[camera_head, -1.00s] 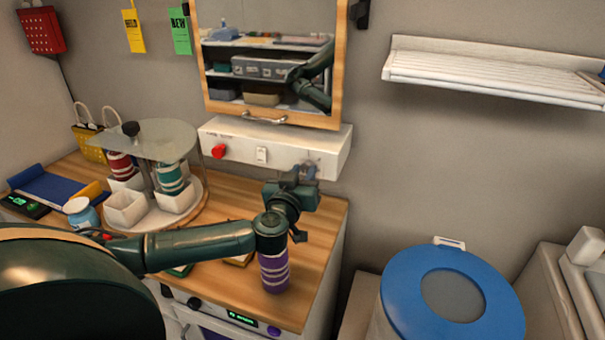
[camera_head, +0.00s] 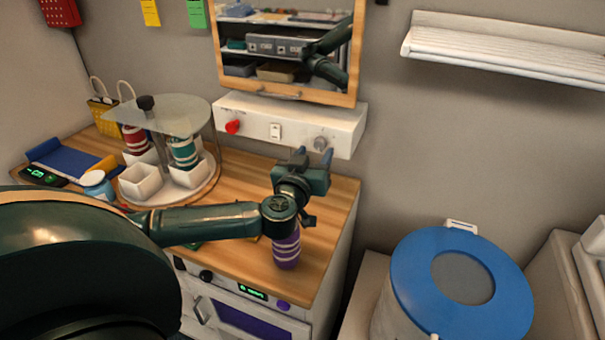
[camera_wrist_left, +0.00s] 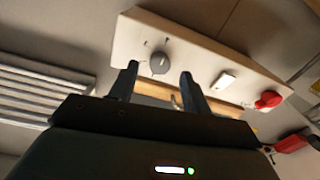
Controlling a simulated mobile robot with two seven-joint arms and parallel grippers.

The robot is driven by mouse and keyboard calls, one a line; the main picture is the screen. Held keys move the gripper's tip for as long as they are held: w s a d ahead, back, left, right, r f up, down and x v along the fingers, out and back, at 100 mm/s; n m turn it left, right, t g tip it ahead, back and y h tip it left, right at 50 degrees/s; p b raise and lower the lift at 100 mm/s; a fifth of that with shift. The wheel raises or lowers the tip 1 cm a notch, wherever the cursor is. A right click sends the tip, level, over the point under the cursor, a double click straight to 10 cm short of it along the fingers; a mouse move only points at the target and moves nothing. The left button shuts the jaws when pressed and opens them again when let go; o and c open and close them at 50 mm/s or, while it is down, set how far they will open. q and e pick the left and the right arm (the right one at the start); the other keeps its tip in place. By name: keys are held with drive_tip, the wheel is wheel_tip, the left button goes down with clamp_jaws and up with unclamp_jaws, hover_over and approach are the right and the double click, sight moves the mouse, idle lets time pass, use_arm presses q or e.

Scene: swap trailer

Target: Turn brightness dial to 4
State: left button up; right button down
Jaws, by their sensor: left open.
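The grey round dial (camera_head: 320,143) is at the right end of the white panel (camera_head: 250,118) under the mirror. In the left wrist view the dial (camera_wrist_left: 159,62) shows between my fingertips, with small dark marks around it that I cannot read. My left gripper (camera_head: 314,156) is open and empty, just below and in front of the dial, and appears apart from it. In the left wrist view the left gripper (camera_wrist_left: 159,70) has one finger on each side of the dial. The dial's setting is too small to tell. My right gripper is not in view.
The panel also has a white switch (camera_head: 275,131) and a red knob (camera_head: 232,127). The mirror (camera_head: 350,85) hangs just above. A purple banded container (camera_head: 287,252) stands on the counter below my arm. A round carousel (camera_head: 203,196) with cups stands left.

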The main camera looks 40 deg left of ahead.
use_arm(q)
drive_tip(key=v, duration=1.1)
drive_tip(key=s+d+f+m+t+h, duration=0.1)
drive_tip(key=s+d+f+m+h, duration=0.1)
drive_tip(key=d+m+h, duration=0.35)
drive_tip(key=s+d+f+m+t+h, duration=0.1)
drive_tip(key=s+d+f+m+h, duration=0.1)
drive_tip(key=d+h, duration=0.7)
drive_tip(key=s+f+g+y, duration=0.3)
drive_tip(key=s+f+g, duration=0.1)
drive_tip(key=f, duration=0.7)
drive_tip(key=s+d+f+g+y, duration=0.1)
drive_tip(key=s+f+g+y, duration=0.2)
drive_tip(key=f, duration=0.9)
drive_tip(key=s+g, duration=0.2)
drive_tip(key=s, duration=0.1)
drive_tip(key=shift+y, duration=0.35)
drive_tip(key=shift+s+d, duration=0.1)
drive_tip(key=shift+d, duration=0.1)
